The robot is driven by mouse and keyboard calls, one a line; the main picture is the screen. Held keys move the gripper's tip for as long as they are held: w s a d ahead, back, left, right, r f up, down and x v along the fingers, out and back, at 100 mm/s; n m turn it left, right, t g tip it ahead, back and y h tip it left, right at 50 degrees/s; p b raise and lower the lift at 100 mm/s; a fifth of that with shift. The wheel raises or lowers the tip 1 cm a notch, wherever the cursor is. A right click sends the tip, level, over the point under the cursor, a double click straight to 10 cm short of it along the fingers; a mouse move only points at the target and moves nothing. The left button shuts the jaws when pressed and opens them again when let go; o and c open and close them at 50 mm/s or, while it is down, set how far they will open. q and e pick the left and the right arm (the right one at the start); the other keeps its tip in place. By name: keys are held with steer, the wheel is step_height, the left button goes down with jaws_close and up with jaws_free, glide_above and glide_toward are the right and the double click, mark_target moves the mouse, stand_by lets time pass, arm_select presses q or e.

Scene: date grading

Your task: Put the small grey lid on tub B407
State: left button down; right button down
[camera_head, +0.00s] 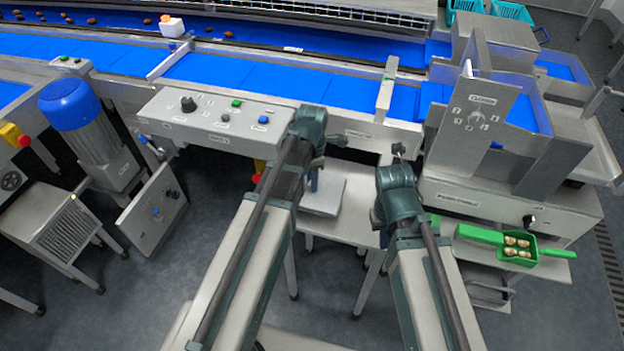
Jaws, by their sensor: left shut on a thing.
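I cannot make out the small grey lid or tub B407 in the head view. My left gripper (314,180) shows only as a small dark part below its wrist, in front of a pale grey plate. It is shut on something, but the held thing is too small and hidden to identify. My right gripper (384,237) is mostly hidden by its own wrist. I cannot see its fingers clearly or anything between them.
A blue conveyor (270,80) with brown dates crosses the back. A control panel (215,118) faces me. The pale plate (322,196) lies on a low table. A green tray (545,252) with several pale brown pieces stands right, below a grey machine (470,120).

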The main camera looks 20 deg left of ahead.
arm_select(q)
steer(key=shift+f, duration=0.2)
steer(key=shift+c, duration=0.6)
jaws_free()
step_height(320, 180, up, 7)
steer(key=p, duration=0.6)
steer(key=shift+r+p, duration=0.1)
steer(key=shift+p, duration=0.3)
stand_by(0.4)
